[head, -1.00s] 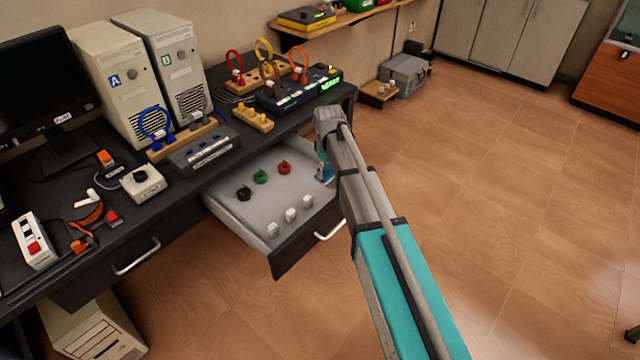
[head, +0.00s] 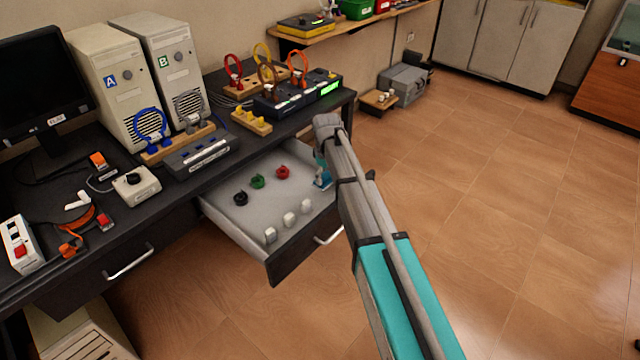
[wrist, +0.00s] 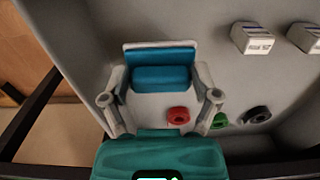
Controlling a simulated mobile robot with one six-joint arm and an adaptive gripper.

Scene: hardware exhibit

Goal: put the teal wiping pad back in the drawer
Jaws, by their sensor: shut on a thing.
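The teal wiping pad (wrist: 160,78) is between the two fingers of my gripper (wrist: 160,86) in the wrist view, and the fingers are shut on it. In the head view only a small part of the pad (head: 321,174) shows beside my arm, at the right side of the open drawer (head: 222,214). The gripper is over the drawer's right part. I cannot tell whether the pad touches the drawer floor. My arm hides much of the gripper in the head view.
The drawer holds a black (head: 241,198), a green (head: 258,181) and a red ring-like piece (head: 282,172), plus several white blocks (head: 289,219) along its front. The desk top (head: 215,180) above carries computers and devices. Floor right of the drawer is clear.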

